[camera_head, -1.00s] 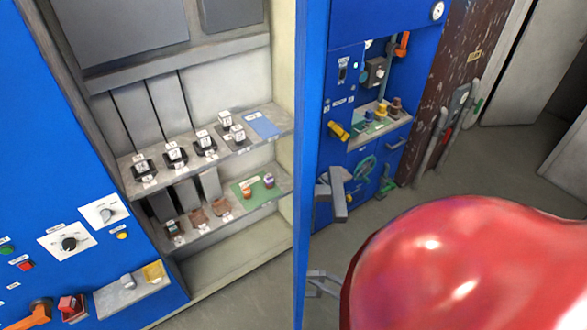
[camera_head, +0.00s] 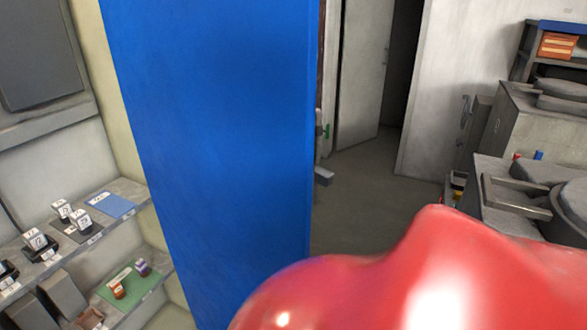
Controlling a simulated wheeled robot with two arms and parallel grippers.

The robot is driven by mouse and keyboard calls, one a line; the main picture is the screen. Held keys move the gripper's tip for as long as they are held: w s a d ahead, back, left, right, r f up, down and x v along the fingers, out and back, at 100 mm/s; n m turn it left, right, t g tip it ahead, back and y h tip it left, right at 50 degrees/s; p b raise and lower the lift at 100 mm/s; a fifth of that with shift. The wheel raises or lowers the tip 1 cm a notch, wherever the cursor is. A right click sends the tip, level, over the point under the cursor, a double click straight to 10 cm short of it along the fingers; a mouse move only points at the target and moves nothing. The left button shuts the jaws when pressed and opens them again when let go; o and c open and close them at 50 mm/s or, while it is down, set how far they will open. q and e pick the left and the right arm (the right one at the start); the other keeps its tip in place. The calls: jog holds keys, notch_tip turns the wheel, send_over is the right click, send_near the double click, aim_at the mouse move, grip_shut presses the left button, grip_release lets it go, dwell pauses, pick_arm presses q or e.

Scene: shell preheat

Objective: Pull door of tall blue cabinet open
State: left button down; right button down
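The tall blue cabinet stands open at the left, its pale inner side wall (camera_head: 112,110) and shelves showing. A broad plain blue panel (camera_head: 215,150), which looks like its swung-out door, fills the middle of the view. A small grey block (camera_head: 323,178) sticks out past the panel's right edge; whether it is a handle or something else cannot be told. Neither gripper can be made out. A large glossy red shape, apparently part of me, covers the bottom right and hides what lies behind it.
The cabinet shelves hold small labelled blocks (camera_head: 80,220), a blue card (camera_head: 112,205) and a green mat (camera_head: 118,283). Grey equipment with a bar handle (camera_head: 515,197) stands at the right. Open floor (camera_head: 375,190) lies between it and the blue panel, with a doorway behind.

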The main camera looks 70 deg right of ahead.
jog(key=shift+d+r, duration=0.15)
jog(key=shift+d, duration=0.1)
jog(key=c, duration=1.1)
grip_release()
jog(key=o, duration=0.3)
jog(key=shift+s+a+r, duration=0.1)
